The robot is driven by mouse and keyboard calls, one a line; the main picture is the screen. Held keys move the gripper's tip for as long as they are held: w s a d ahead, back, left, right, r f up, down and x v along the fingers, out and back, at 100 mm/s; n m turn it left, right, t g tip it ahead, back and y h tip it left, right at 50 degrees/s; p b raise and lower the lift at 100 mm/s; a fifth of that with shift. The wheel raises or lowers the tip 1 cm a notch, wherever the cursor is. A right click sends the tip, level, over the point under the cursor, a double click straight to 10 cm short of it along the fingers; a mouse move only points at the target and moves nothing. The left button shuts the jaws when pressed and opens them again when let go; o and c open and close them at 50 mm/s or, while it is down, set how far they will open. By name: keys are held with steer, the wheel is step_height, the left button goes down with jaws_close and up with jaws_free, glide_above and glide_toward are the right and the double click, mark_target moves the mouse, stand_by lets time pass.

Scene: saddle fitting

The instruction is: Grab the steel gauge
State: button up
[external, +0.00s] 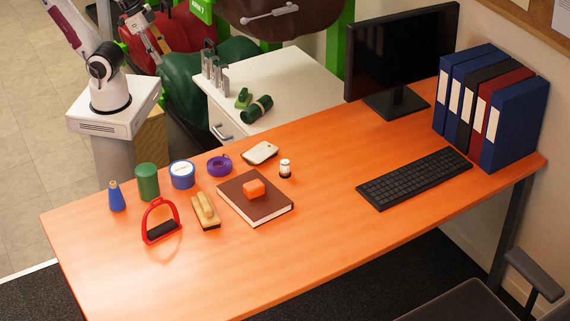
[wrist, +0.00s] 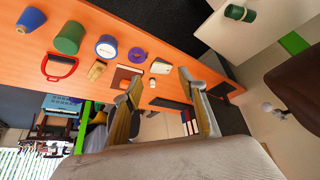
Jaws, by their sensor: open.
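A long, thin grey metal tool, which looks like the steel gauge (external: 270,15), lies on the brown saddle (external: 300,28) at the top of the external view. In the wrist view, a grey piece that seems to be the same gauge (wrist: 275,112) shows at the right, by the brown saddle (wrist: 298,88). My gripper (wrist: 164,88) is open and empty, its two fingers well apart. It is clear of the gauge, which lies to the right of the fingers in the wrist view.
A white cabinet (external: 290,85) holds several upright metal pieces (external: 215,70) and green items (external: 257,109). The orange desk (external: 330,230) carries a monitor (external: 400,55), keyboard (external: 415,178), binders (external: 490,105), a red stirrup (external: 161,220) and small objects. Green and red saddles stand near my arm.

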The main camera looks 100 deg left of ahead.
steer(key=w+d+f+t, duration=0.1)
steer(key=w+f, duration=0.2)
steer(key=w, duration=0.6)
steer(key=w+d+f+t, duration=0.2)
steer(key=w, duration=0.7)
steer(key=w+d+f+t, duration=0.1)
steer(key=w+f, duration=0.2)
steer(key=w, duration=0.7)
steer(key=w+d+f+t+h, duration=0.1)
steer(key=w+d+f+t, duration=0.1)
steer(key=w+f, duration=0.65)
steer(key=m+t, duration=0.1)
steer(key=t, duration=0.1)
glide_toward(285, 161)
steer(key=shift+w+a+f, duration=0.1)
steer(key=shift+w+a, duration=0.05)
steer(key=shift+w, duration=0.4)
steer(key=shift+w+a, duration=0.15)
steer(key=shift+w, duration=0.45)
steer(key=shift+d+f, duration=0.1)
steer(key=shift+f, duration=0.45)
steer(key=shift+x, duration=1.25)
steer(key=shift+w+f, duration=0.1)
steer(key=shift+d+x, duration=0.2)
steer(key=shift+x, duration=1.05)
steer(key=shift+d+x, duration=0.2)
steer(key=shift+x, duration=1)
